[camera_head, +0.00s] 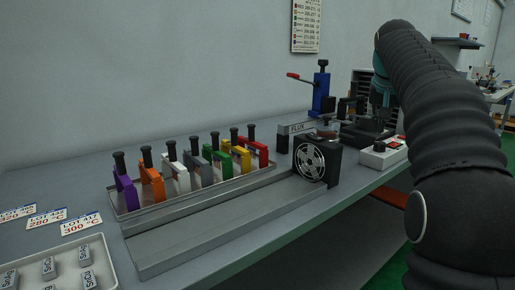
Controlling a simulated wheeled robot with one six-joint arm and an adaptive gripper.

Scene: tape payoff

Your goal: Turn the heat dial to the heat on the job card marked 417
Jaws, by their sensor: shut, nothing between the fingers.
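The job card marked LOT 417 (82,224) lies on the bench at the left and reads 300 °C. A white control box (383,155) with a small black dial (379,146) on its front part and a red switch sits near the bench's right edge; I take this to be the heat dial. Its setting is too small to read. My gripper (381,122) points down just above and behind the box, partly lost against dark gear. It is shut and empty. I cannot tell whether it touches anything.
Two other lot cards (47,218) lie beside it. A tray (190,200) holds several coloured, black-topped holders. A round-grilled fan (311,160), a FLUX box (301,129) and a blue stand with a red lever (321,92) stand left of my arm. A rail (200,235) lies in front.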

